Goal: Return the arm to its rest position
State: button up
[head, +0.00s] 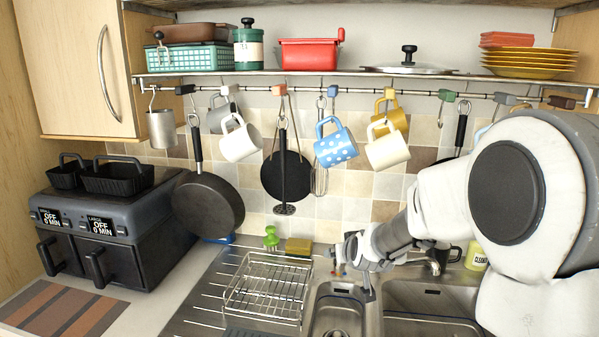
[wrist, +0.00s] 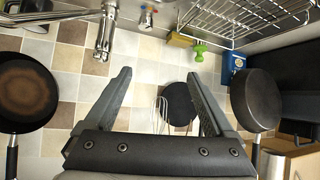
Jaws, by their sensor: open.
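My gripper (wrist: 158,76) is open, with two dark fingers spread apart and nothing between them in the wrist view. In the head view my arm (head: 425,215) reaches in from the right, its end over the sink; the fingers are hard to make out there. Mugs hang from the rail (head: 350,92): a white mug (head: 240,143), a grey mug (head: 217,120), a blue dotted mug (head: 336,149), a cream mug (head: 388,152) and a yellow mug (head: 398,116). My gripper is below them and apart from them. A light blue mug is mostly hidden behind my arm.
A wire drying rack (head: 268,287) stands left of the sink (head: 338,312). The faucet (wrist: 104,38) is near my gripper. Pans, including a large dark one (head: 208,203), and a whisk hang below the shelf (head: 355,74). An air fryer (head: 110,225) stands at left.

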jog(key=s+d+r+g, duration=0.1)
jog(key=s+r, duration=0.3)
jog(key=s, duration=1.3)
jog(key=s+d+r+m+g, duration=0.1)
jog(key=s+d+r+g, duration=0.1)
jog(key=s, duration=1.5)
jog(key=shift+s+r+g+h, duration=0.15)
jog(key=shift+r+g+h, duration=0.25)
jog(key=shift+r+g, duration=0.6)
jog(key=shift+d, duration=0.2)
